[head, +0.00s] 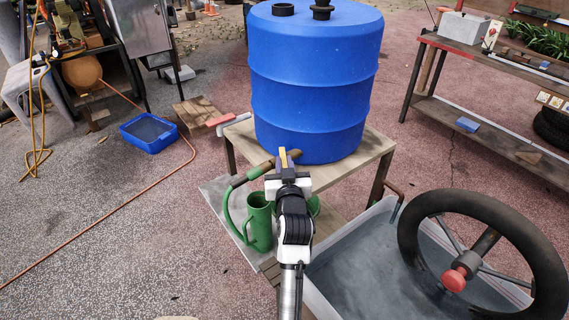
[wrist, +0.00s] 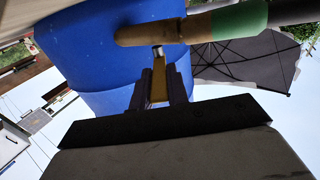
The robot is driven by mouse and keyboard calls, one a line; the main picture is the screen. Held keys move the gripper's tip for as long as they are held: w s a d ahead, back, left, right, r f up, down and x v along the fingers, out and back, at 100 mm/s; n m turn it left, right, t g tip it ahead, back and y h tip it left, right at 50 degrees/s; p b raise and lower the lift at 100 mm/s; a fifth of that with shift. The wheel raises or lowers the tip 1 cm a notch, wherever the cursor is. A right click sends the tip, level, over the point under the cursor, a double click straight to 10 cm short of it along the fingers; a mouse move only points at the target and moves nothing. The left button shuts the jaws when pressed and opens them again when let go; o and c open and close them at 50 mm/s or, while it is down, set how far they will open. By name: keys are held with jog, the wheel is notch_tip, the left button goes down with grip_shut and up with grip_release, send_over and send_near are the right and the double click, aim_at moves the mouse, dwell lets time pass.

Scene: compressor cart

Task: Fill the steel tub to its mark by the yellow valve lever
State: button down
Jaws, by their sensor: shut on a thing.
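The yellow valve lever (head: 283,157) is at the brown pipe low on the front of the blue barrel (head: 315,90). My gripper (head: 287,171) is shut on the lever. The wrist view shows the yellow lever (wrist: 158,92) between my two fingers (wrist: 160,90), beneath the brown pipe (wrist: 165,31) with its green sleeve. A grey tub (head: 365,262), likely the steel tub, lies at the lower right. Its inside looks grey-blue; I cannot tell its water level, and no mark is visible. The steering wheel and my arm hide parts of it.
The barrel stands on a wooden table (head: 345,165). A green can (head: 259,222) and curved green hose are left of my arm. A black wheel (head: 413,235) with a red knob covers the tub's right side. A blue basin (head: 149,133) and orange hose lie on the left ground.

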dwell(0.4)
jog(key=c, duration=1.4)
grip_release()
jog(key=shift+o, duration=0.2)
jog(key=s+d+b, duration=0.1)
jog(key=s+b, duration=0.1)
jog(key=s, duration=1.1)
jog(key=shift+s+d, duration=0.2)
jog(key=shift+s, duration=0.15)
